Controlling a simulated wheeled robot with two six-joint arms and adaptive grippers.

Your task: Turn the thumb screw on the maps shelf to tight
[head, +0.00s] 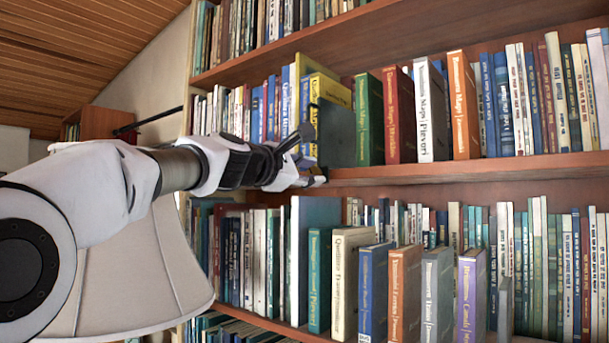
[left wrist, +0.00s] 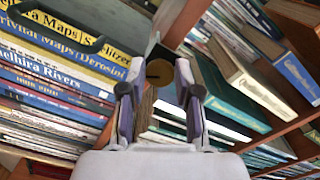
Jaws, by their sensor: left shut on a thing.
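My left gripper (head: 308,162) is at the front edge of the maps shelf (head: 450,168), near the left end of the row of upright maps books. In the left wrist view, the gripper (left wrist: 160,92) has a round, brass-coloured thumb screw (left wrist: 160,72) between its fingers, and it is shut on it. In the head view the thumb screw is hidden behind the gripper. No tight mark can be made out. My right gripper is in neither view.
Yellow maps books (head: 330,90) and a green book (head: 369,120) stand just above and beside the gripper. A lower shelf holds more books, with a blue one (head: 373,290) towards the front. Open room lies in front of the shelves.

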